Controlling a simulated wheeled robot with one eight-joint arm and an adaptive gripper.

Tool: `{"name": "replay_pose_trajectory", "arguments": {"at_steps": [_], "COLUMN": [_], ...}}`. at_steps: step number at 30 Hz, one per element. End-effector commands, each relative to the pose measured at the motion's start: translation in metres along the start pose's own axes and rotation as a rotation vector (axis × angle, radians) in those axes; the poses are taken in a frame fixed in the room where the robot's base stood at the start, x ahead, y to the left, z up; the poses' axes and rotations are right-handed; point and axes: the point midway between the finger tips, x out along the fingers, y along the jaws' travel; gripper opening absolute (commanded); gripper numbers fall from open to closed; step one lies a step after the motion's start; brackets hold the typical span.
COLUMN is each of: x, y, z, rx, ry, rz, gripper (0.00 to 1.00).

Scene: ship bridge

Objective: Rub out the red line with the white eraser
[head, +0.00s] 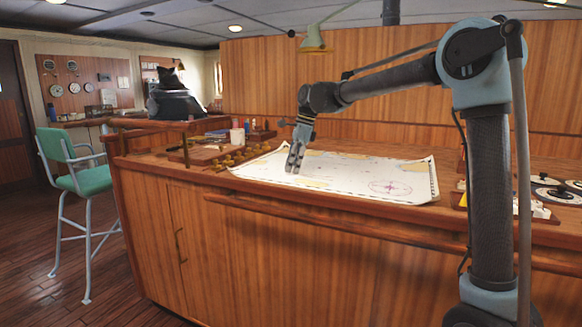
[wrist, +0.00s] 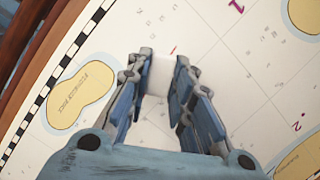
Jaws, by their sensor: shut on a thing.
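My gripper (wrist: 158,82) is shut on the white eraser (wrist: 160,66), which shows between the fingertips in the wrist view. A short red line (wrist: 173,49) shows on the chart just beyond the eraser's far edge; any part under the eraser is hidden. In the head view my gripper (head: 294,165) points down over the left part of the white chart (head: 345,178). The eraser cannot be made out there. I cannot tell whether the eraser touches the paper.
Small brass pieces (head: 228,162) and several bottles stand left of the chart. Black round instruments (head: 560,195) lie at the right. A green stool (head: 75,165) stands on the floor at left.

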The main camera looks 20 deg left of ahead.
Motion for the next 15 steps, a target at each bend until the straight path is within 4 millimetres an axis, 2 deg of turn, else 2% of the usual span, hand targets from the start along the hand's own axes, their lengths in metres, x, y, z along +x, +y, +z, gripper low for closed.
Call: {"name": "replay_pose_trajectory", "arguments": {"at_steps": [4, 15], "x": [-0.002, -0.0026], "y": [0.0028, 0.0036], "z": [-0.008, -0.0101], "rx": [0.001, 0.001], "ry": [0.0, 0.0], "rz": [0.0, 0.0], "gripper": [0.02, 0.02]}}
